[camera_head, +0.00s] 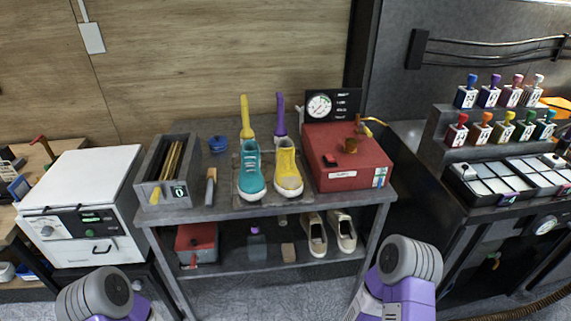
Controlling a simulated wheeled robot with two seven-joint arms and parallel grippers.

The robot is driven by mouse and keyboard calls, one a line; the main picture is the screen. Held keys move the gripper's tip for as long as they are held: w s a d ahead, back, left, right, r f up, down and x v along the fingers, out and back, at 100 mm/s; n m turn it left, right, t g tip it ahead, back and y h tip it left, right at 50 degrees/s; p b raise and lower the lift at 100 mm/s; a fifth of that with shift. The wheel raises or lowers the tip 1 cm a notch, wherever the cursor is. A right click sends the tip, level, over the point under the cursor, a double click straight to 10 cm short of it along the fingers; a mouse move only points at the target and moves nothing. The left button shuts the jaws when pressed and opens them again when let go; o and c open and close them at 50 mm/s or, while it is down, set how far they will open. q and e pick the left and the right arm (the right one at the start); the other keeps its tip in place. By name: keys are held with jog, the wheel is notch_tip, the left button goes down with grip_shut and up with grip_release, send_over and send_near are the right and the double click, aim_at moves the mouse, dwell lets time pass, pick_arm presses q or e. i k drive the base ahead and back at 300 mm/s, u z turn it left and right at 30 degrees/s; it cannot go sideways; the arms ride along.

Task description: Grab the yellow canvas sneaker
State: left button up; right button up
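The yellow canvas sneaker (287,172) has a white toe and sole. It sits on the table top, toe facing me, right next to a teal sneaker (250,172) on its left. A yellow upright tool stands behind the teal one and a purple one behind the yellow one. My two arms show only as grey and purple links at the bottom left and bottom right. Neither gripper shows in the picture, and nothing touches the yellow sneaker.
A red box (347,160) with a gauge behind it stands right of the sneakers. A grey bin (168,176) and a wooden-handled brush (211,187) are on the left. The lower shelf (224,263) holds cream shoes (314,235).

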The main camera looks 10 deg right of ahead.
aim_at(288, 183)
jog(key=z, duration=1.8)
jog(key=i, duration=1.5)
jog(key=u, duration=1.95)
